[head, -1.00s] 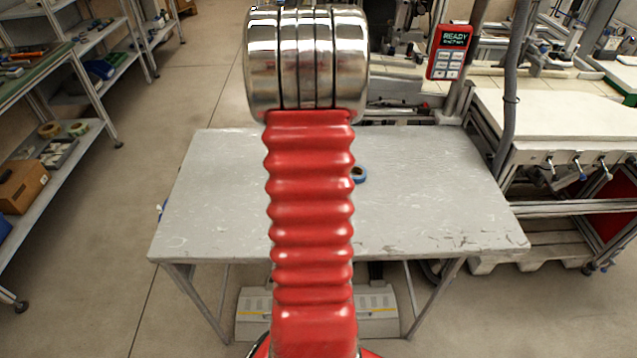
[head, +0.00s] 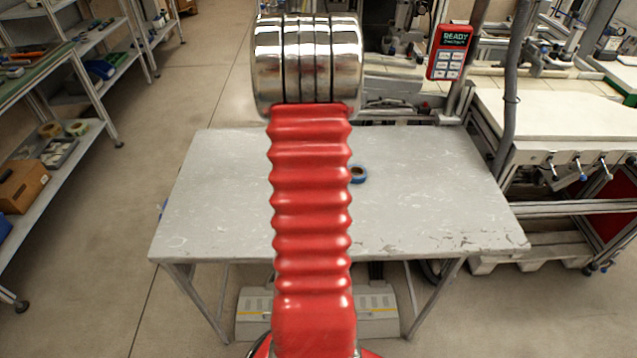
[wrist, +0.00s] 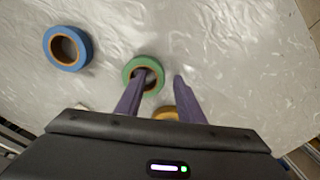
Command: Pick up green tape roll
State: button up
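The green tape roll (wrist: 129,75) lies flat on the table, in the upper middle of the wrist view. My gripper (wrist: 162,77) is open, its two purple fingers apart. The right fingertip is just right of the roll, over bare table. I cannot tell whether either finger touches it or how high they are. In the head view my red arm hides the green roll and the gripper.
A blue tape roll (wrist: 85,48) lies to the left; it also shows in the head view (head: 358,174). A yellow tape roll (wrist: 166,112) is partly hidden between my fingers. The grey table (head: 430,200) looks clear on its right. Shelves (head: 70,165) stand at the left.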

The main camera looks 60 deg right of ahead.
dwell(0.3)
grip_shut()
dwell(0.3)
